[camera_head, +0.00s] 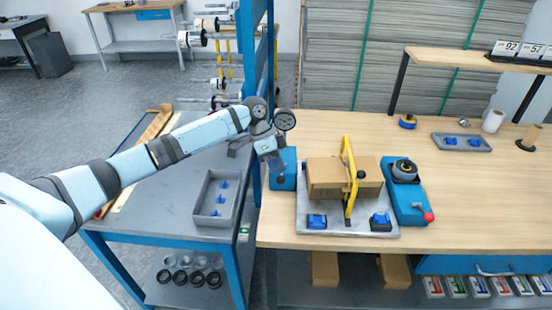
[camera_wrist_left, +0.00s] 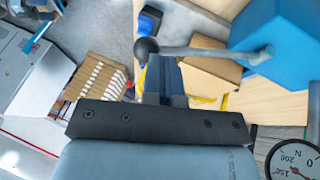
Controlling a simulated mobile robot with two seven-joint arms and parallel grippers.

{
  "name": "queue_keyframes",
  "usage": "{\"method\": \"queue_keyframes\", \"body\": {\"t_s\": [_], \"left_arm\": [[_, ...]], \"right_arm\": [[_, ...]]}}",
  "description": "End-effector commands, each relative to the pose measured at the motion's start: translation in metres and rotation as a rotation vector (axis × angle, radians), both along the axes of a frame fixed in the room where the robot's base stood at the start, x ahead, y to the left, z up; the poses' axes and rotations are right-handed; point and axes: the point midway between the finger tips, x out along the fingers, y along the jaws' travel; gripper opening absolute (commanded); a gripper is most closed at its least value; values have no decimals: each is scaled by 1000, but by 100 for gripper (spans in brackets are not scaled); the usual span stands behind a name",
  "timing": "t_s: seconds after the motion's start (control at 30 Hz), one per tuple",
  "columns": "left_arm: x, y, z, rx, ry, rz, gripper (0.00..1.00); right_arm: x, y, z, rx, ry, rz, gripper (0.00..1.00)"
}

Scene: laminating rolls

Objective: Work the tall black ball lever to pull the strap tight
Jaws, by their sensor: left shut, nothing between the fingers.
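My left gripper (camera_head: 270,160) is over the blue housing (camera_head: 284,168) at the left end of the workbench. Its fingers (camera_wrist_left: 170,78) are shut and empty in the wrist view. The black ball (camera_wrist_left: 146,47) of a lever is close beside the fingertips; I cannot tell whether they touch. Its grey rod (camera_wrist_left: 205,52) runs to the blue housing (camera_wrist_left: 285,45). In the head view the gripper largely hides this lever. A cardboard box (camera_head: 325,174) sits on a grey plate (camera_head: 345,237), with a yellow band or arch (camera_head: 350,205) over it. My right gripper is out of view.
A blue unit (camera_head: 402,200) with a red ball handle (camera_head: 428,217) stands right of the box. Blue clamps (camera_head: 317,221) sit at the plate's front. A grey tray (camera_head: 205,210) is on the left table. The bench's right front is clear.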

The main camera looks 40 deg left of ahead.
Motion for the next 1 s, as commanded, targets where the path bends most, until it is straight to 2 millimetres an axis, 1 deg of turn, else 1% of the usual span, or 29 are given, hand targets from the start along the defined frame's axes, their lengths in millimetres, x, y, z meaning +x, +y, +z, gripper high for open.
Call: {"method": "queue_keyframes", "body": {"t_s": [0.27, 0.47, 0.67, 1.0], "left_arm": [[0, 0, 0, 1, -2, 0, 0], [-4, -2, -4, 24, -38, -1, 0], [-13, -7, -17, 83, -133, -3, 0], [-25, -15, -48, 203, -332, -3, 0]], "right_arm": [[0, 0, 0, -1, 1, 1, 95], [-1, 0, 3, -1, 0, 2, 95], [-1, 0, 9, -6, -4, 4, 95], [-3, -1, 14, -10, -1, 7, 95]]}}
